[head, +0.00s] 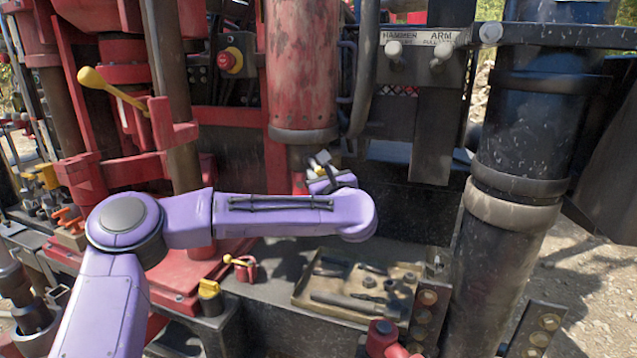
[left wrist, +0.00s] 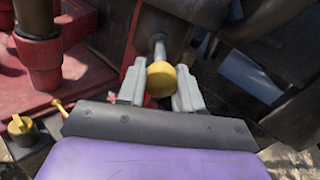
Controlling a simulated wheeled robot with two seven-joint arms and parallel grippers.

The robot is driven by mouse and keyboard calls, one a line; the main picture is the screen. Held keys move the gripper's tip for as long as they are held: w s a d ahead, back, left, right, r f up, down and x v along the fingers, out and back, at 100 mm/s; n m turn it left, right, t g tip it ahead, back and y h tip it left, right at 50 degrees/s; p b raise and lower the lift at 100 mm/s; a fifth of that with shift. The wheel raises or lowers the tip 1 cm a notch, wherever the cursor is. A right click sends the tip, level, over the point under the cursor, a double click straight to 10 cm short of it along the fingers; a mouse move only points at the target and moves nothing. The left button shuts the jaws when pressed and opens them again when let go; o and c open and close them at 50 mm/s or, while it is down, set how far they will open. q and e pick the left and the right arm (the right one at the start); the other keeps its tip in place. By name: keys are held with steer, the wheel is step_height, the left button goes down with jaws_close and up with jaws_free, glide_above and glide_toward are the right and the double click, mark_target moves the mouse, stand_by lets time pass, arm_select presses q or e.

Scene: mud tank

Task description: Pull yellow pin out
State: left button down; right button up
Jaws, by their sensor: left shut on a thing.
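The yellow pin shows in the left wrist view as a round yellow knob (left wrist: 161,80) on a grey metal shaft that runs away from me toward the red and dark machine parts. My left gripper (left wrist: 160,74) has its two grey fingers on either side of the knob and is shut on it. In the head view my left gripper (head: 322,174) is at the foot of the big red cylinder, mostly behind my purple wrist, with only a bit of yellow showing. I cannot tell how deep the shaft sits. My right gripper is not in view.
A tool tray (head: 300,290) lies on the deck below my left arm. A small red part with a yellow pin (head: 240,264) and a yellow cap (head: 209,290) stand left of it. A yellow-knobbed lever (head: 92,78) is upper left. A thick black column (head: 518,150) stands right.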

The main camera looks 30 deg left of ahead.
arm_select(q)
steer(key=c, duration=0.9)
jaws_free()
steer(key=shift+d+f, duration=0.1)
steer(key=shift+f, duration=0.25)
steer(key=shift+o, duration=0.7)
steer(key=shift+s+d+r, duration=0.1)
steer(key=shift+s+r, duration=0.05)
steer(key=shift+r, duration=0.1)
steer(key=b+v, duration=0.3)
steer(key=v, duration=0.7)
steer(key=shift+s+d+b, duration=0.15)
steer(key=shift+s+b, duration=0.1)
steer(key=shift+b, duration=0.15)
steer(key=shift+f, duration=0.1)
